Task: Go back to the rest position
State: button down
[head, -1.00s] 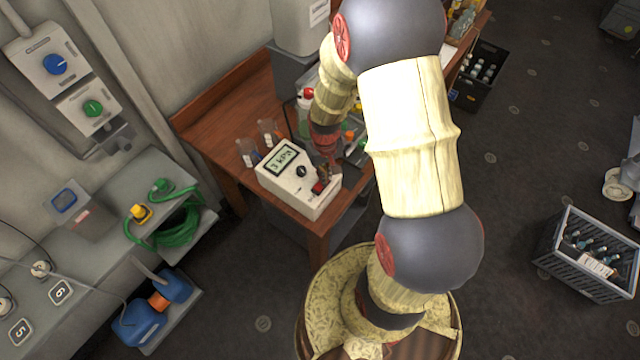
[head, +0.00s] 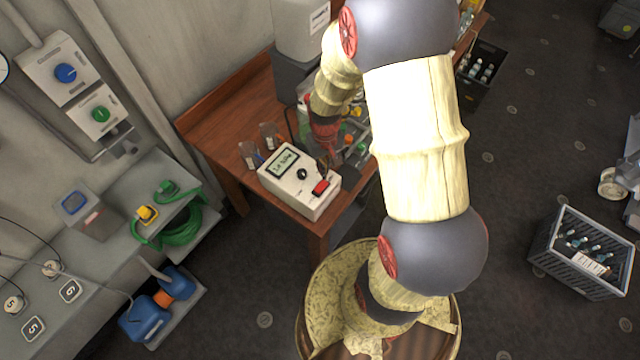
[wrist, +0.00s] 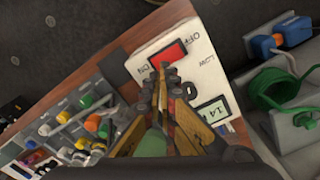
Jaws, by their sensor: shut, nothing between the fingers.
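My gripper (head: 323,168) is above the white meter box (head: 298,202) on the wooden table in the head view. In the wrist view my gripper (wrist: 164,80) has its fingers together and empty, with the tips appearing close to the red switch (wrist: 168,55) on the meter box (wrist: 145,68). I cannot tell whether the tips touch the switch. The red switch (head: 320,187) shows clear of the fingers in the head view. The meter's display (head: 283,162) is lit, and its reading seems to begin with 14.
Two clear beakers (head: 249,155) stand left of the meter on the wooden table (head: 225,110). A tray of coloured-capped items (wrist: 90,125) lies beside the meter. A green hose (head: 182,228) is on the grey wall bench. A bottle crate (head: 575,262) stands on the right floor.

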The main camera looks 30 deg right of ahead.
jog(key=shift+r, duration=0.35)
jog(key=shift+s, duration=0.1)
jog(key=s+a+r+n+t+b, duration=0.2)
jog(key=s+a+r+t+b, duration=0.3)
jog(key=s+a+r+b, duration=0.7)
notch_tip(320, 180, up, 2)
jog(key=b, duration=0.6)
jog(key=shift+r+t+b, duration=0.15)
jog(key=shift+t+b, duration=0.15)
jog(key=shift+b, duration=0.05)
dwell(0.5)
